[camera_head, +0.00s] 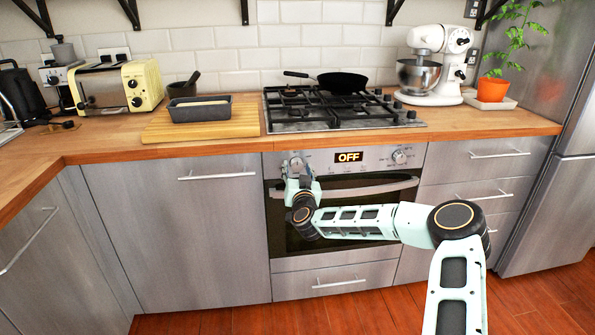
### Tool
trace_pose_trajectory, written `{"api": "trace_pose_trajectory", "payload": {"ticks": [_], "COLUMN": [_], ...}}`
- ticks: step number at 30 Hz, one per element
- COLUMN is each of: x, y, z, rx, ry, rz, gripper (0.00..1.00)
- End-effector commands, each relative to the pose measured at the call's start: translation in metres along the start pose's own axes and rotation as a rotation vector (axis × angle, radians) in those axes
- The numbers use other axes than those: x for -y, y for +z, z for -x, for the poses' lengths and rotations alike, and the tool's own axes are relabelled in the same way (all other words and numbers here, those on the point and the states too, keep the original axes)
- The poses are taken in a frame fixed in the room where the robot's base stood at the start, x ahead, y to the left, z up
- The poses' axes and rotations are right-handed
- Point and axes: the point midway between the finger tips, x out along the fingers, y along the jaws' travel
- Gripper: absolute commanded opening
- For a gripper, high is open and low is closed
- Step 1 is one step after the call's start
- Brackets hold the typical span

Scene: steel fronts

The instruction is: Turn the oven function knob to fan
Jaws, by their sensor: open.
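The built-in oven (375,165) has a steel control panel under the counter, with a display (349,156) that reads OFF. A round knob (400,156) with small marks around it sits right of the display. My gripper (295,168) is at the panel's left end, open, in front of the left knob (296,161). The gripper covers much of this left knob, so its pointer is hidden. I cannot tell whether the fingers touch it. The marks around both knobs are too small to read.
The oven handle (388,187) runs just below the panel, and my forearm crosses the oven door. A gas hob (340,123) with a black pan (342,82) lies above. A wooden board (160,128) with a grey tin (200,110) is left. Drawers (468,172) stand right.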

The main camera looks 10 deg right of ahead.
Motion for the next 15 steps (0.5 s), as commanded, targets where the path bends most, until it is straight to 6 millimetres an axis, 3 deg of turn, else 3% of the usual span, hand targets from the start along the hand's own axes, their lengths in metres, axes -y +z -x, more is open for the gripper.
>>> {"api": "trace_pose_trajectory", "payload": {"ticks": [9, 15], "x": [-0.0002, -0.0003], "y": [-0.0001, -0.0001], "z": [-0.0016, -0.0015], "rx": [0.0, 0.0], "ry": [0.0, 0.0], "rz": [0.0, 0.0], "gripper": [0.46, 0.24]}}
